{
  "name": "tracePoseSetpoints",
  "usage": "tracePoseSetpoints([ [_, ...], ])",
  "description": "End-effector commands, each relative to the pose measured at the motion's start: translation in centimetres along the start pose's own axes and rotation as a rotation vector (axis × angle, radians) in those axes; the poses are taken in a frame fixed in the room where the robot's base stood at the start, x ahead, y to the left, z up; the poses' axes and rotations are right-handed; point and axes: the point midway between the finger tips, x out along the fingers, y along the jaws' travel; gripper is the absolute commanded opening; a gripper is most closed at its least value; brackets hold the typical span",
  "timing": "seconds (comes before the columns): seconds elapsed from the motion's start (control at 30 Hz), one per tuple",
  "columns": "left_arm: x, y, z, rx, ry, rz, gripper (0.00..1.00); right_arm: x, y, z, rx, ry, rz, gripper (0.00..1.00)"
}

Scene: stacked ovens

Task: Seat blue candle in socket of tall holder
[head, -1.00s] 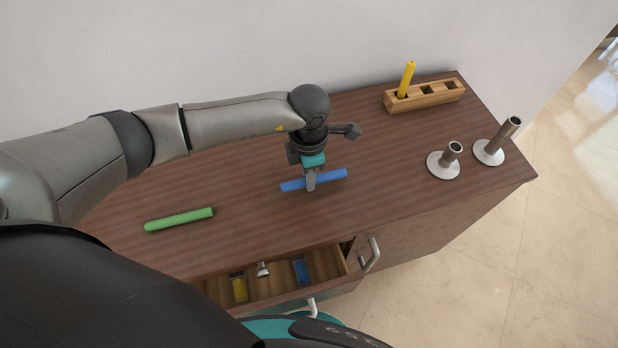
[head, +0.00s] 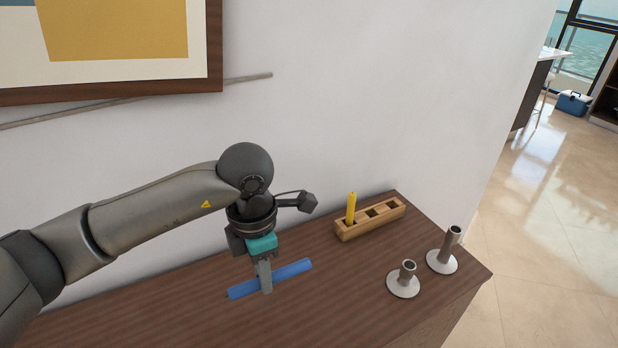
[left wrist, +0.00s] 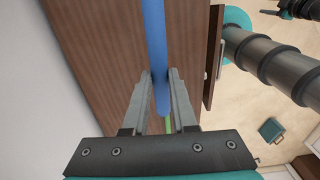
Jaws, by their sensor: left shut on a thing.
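My left gripper (head: 266,288) is shut on the blue candle (head: 294,270), gripping it near its middle. The candle lies roughly level, and I cannot tell how far it is above the tabletop. In the left wrist view the blue candle (left wrist: 156,50) runs between the two fingers of my left gripper (left wrist: 160,80). The tall holder (head: 446,250), a metal tube on a round white base, stands at the right end of the cabinet top. Its socket opens upward and looks empty. My right gripper is not clearly in view.
A short holder (head: 404,279) stands left of the tall one, close to it. A wooden block (head: 387,218) with square holes stands behind, with a yellow candle (head: 351,208) upright in its left hole. The wall is behind. The tabletop between candle and holders is clear.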

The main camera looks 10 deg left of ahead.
Motion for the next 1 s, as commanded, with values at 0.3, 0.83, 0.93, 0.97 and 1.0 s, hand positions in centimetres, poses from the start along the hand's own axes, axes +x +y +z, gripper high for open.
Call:
tracePoseSetpoints([
  [0.3, -0.4, -0.1, -0.6, 0.292, -0.005, 0.003, 0.0, 0.8, -0.1, 0.1, 0.0, 0.0, -0.001, 0.5],
  [0.83, -1.5, -0.8, -2.4, 1.104, -0.008, 0.007, 0.0, 2.7, -0.1, 0.3, 0.0, 0.0, -0.001, 0.5],
  [0.93, -1.7, -0.9, -2.8, 1.257, -0.007, 0.008, 0.0, 3.1, -0.1, 0.3, 0.0, 0.0, -0.001, 0.5],
  [0.97, -1.7, -1.0, -3.0, 1.303, -0.007, 0.008, 0.0, 3.2, -0.1, 0.3, 0.0, 0.0, -0.001, 0.5],
  [1.0, -1.8, -1.1, -3.1, 1.365, -0.006, 0.009, 0.0, 3.3, -0.1, 0.3, 0.0, 0.0, -0.001, 0.5],
])
